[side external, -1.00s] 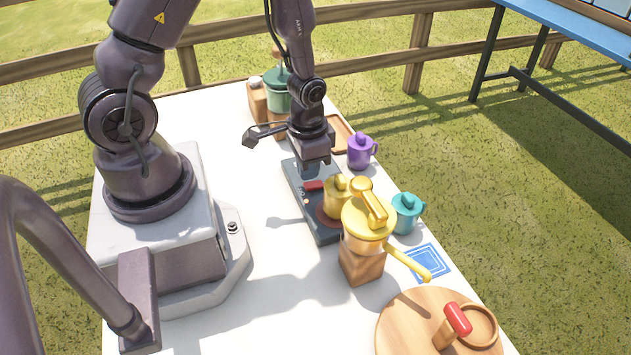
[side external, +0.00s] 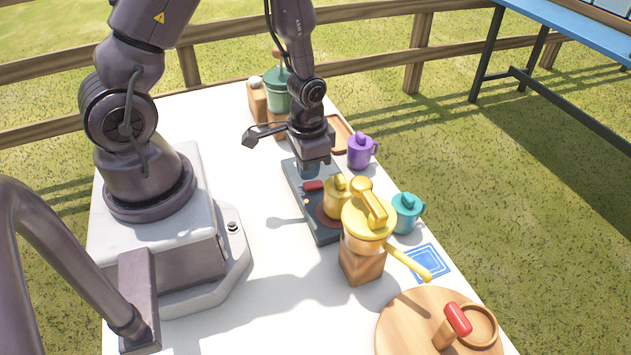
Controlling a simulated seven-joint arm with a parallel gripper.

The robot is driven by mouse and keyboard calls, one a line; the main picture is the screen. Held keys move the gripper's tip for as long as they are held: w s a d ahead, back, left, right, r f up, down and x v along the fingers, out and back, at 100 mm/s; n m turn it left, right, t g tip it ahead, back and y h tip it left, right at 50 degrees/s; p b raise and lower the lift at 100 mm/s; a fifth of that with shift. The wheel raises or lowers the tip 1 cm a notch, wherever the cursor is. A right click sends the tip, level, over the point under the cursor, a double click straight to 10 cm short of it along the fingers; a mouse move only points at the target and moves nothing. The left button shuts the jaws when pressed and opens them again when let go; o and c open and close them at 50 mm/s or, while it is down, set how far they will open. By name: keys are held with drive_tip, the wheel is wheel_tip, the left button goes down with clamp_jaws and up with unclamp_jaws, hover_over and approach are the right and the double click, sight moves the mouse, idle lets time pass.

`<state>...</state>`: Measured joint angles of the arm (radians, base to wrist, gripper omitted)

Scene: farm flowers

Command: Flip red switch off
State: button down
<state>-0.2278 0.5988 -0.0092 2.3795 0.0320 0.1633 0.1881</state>
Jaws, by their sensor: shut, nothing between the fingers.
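The red switch (side external: 313,186) sits on the dark grey panel (side external: 322,233), a flat slab on the white table. My gripper (side external: 308,172) points down right above the far part of the panel, just behind the red switch. Its fingers are shut and hold nothing. I cannot tell whether the fingertips touch the switch or the panel. A yellow lidded pot (side external: 337,199) stands on a round reddish-brown plate on the panel, just right of the switch.
A larger yellow-lidded pot (side external: 368,222) on a wooden block stands close in front. A purple mug (side external: 360,151) and a teal mug (side external: 406,213) stand to the right. A green pot (side external: 279,95) is behind. The table (side external: 290,310) is clear at front left.

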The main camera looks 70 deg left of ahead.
sight(308, 185)
drive_tip(key=shift+f, duration=1.25)
idle(0.9)
drive_tip(key=shift+r, duration=3.5)
